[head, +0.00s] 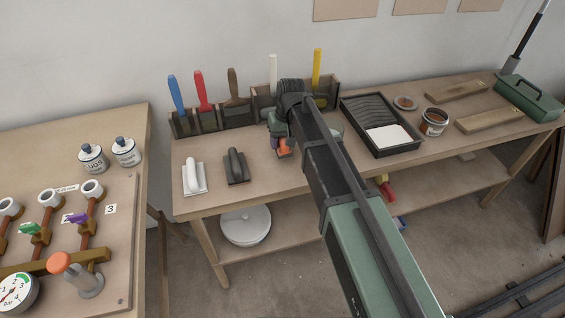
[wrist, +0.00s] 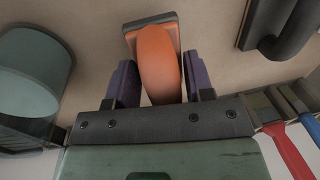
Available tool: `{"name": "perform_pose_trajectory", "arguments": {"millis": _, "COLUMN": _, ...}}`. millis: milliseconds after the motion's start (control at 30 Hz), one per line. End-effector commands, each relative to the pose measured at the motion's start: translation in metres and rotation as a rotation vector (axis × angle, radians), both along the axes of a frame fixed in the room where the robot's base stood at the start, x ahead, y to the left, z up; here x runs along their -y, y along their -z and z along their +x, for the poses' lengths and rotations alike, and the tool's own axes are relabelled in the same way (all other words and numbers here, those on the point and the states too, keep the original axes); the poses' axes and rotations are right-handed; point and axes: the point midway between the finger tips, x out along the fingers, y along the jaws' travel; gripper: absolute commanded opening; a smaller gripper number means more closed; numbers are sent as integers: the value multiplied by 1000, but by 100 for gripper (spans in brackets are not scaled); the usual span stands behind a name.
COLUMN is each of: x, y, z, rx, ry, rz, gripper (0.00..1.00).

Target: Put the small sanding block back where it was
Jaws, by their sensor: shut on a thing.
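The small sanding block has a rounded orange handle (wrist: 158,65) on a dark grey base. In the wrist view it sits between the two purple fingers of my gripper (wrist: 158,88), which is shut on the handle. In the head view the orange of the block (head: 285,151) shows below my gripper (head: 281,143), over the bench middle. I cannot tell whether its base touches the bench top. A block with a white handle (head: 193,175) and one with a dark handle (head: 236,165) stand to its left; the dark one also shows in the wrist view (wrist: 285,35).
Racks with upright brushes, including blue (head: 176,94) and red (head: 200,90), line the back of the bench (head: 215,205). A black paint tray (head: 378,124) and an open can (head: 433,121) stand to the right. A greenish round object (wrist: 35,70) is close on the wrist view's left.

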Motion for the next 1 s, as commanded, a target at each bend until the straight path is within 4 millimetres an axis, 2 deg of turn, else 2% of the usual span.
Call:
{"name": "perform_pose_trajectory", "arguments": {"millis": 67, "x": 0, "y": 2, "z": 0, "rx": 0, "ry": 0, "rz": 0, "gripper": 29}}
{"name": "perform_pose_trajectory", "arguments": {"millis": 267, "x": 0, "y": 43, "z": 0, "rx": 0, "ry": 0, "rz": 0, "gripper": 29}}
{"name": "perform_pose_trajectory", "arguments": {"millis": 500, "x": 0, "y": 39, "z": 0, "rx": 0, "ry": 0, "rz": 0, "gripper": 26}}
{"name": "perform_pose_trajectory", "arguments": {"millis": 667, "x": 0, "y": 45, "z": 0, "rx": 0, "ry": 0, "rz": 0, "gripper": 26}}
{"name": "perform_pose_trajectory", "arguments": {"millis": 700, "x": 0, "y": 43, "z": 0, "rx": 0, "ry": 0, "rz": 0, "gripper": 54}}
{"name": "perform_pose_trajectory", "arguments": {"millis": 800, "x": 0, "y": 43, "z": 0, "rx": 0, "ry": 0, "rz": 0, "gripper": 69}}
{"name": "perform_pose_trajectory", "arguments": {"millis": 833, "x": 0, "y": 43, "z": 0, "rx": 0, "ry": 0, "rz": 0, "gripper": 74}}
{"name": "perform_pose_trajectory", "arguments": {"millis": 1000, "x": 0, "y": 43, "z": 0, "rx": 0, "ry": 0, "rz": 0, "gripper": 74}}
